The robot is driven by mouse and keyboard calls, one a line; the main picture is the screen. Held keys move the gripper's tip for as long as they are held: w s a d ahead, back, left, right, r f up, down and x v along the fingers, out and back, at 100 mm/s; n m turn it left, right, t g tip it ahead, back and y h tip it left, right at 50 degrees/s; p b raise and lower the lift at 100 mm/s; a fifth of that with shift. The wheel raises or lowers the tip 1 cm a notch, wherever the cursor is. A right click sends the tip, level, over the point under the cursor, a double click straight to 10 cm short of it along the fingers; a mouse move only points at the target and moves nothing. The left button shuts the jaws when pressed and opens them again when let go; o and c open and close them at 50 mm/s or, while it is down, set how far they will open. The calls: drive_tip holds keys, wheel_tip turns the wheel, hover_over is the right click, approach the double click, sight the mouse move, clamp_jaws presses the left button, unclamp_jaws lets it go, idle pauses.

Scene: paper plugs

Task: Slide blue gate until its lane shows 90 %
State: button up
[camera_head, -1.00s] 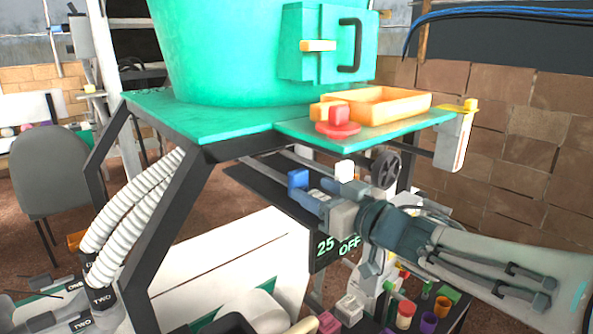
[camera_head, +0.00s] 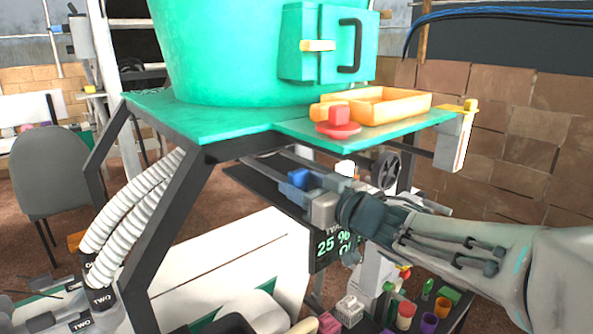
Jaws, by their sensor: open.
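The blue gate (camera_head: 298,177) is a small block on the dark rail assembly under the green shelf. My gripper (camera_head: 298,188) is open and reaches in from the right, with its fingertips at the blue gate. One finger overlaps the gate's lower part, and I cannot tell whether it touches. The dark display (camera_head: 326,246) below shows "25 %" in green. A second line under it is partly hidden by my arm.
A white block (camera_head: 345,168) and a dark handwheel (camera_head: 385,170) sit right of the blue gate. The green shelf (camera_head: 400,133) overhead carries an orange tray (camera_head: 390,106) and a red knob (camera_head: 339,118). Colored cups stand on a lower tray at bottom right.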

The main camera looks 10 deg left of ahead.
sight(302, 183)
drive_tip(key=c, duration=0.8)
drive_tip(key=shift+c, duration=0.2)
drive_tip(key=shift+p+v, duration=0.5)
drive_tip(key=shift+v, duration=1.05)
idle(0.4)
drive_tip(key=o, duration=0.9)
drive_tip(key=shift+p+v, duration=0.6)
drive_tip(key=shift+v, duration=1.2)
drive_tip(key=shift+s+d, duration=0.15)
drive_tip(key=shift+d, duration=0.05)
